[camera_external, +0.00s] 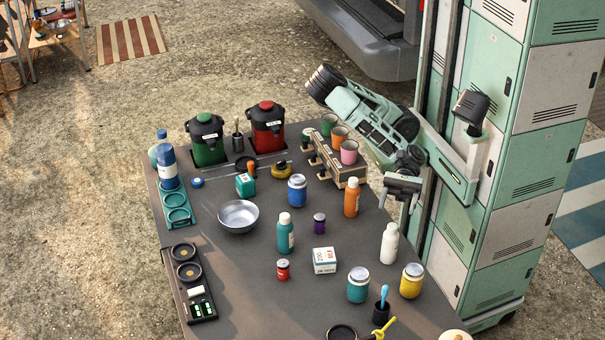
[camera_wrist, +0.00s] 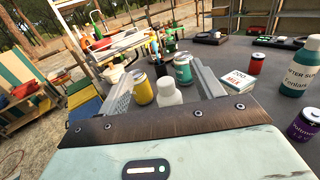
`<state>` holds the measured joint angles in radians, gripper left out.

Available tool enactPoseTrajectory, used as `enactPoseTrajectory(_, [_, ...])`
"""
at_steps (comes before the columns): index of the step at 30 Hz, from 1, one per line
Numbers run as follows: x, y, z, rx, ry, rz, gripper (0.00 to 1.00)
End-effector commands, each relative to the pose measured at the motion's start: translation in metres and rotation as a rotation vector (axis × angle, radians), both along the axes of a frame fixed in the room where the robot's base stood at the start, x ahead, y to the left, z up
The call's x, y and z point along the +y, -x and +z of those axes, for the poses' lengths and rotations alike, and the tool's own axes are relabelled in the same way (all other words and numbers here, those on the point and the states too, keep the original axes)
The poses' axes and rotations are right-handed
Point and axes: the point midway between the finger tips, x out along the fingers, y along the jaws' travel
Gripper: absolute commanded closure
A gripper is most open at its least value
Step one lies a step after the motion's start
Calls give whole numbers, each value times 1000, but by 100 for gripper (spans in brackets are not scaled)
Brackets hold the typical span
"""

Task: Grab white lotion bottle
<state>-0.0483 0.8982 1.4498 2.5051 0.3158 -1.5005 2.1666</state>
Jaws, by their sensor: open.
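The white lotion bottle (camera_external: 389,243) stands upright near the right edge of the dark table. My gripper (camera_external: 398,204) is open and empty, and in the outside view it appears just above and behind the bottle. In the wrist view the white bottle (camera_wrist: 168,93) shows between the two spread fingers of my gripper (camera_wrist: 162,85), beyond the dark palm edge. The palm hides the bottle's lower part. I see no finger touching the bottle.
A yellow jar (camera_external: 411,281) and a teal jar (camera_external: 358,285) stand close in front of the bottle. An orange bottle (camera_external: 352,197) and a white box (camera_external: 325,260) are to its left. A mint locker cabinet (camera_external: 490,190) stands to the right.

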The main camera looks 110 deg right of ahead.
Motion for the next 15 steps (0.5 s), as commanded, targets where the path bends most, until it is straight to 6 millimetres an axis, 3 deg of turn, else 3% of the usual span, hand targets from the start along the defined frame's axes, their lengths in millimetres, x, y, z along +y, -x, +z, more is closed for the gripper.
enactPoseTrajectory(7, [1, 2, -68, 2, 3, 4, 34])
enactPoseTrajectory(10, [1, 1, -82, 1, 2, 2, 34])
enactPoseTrajectory(15, [10, -7, -86, -2, -2, 0, 34])
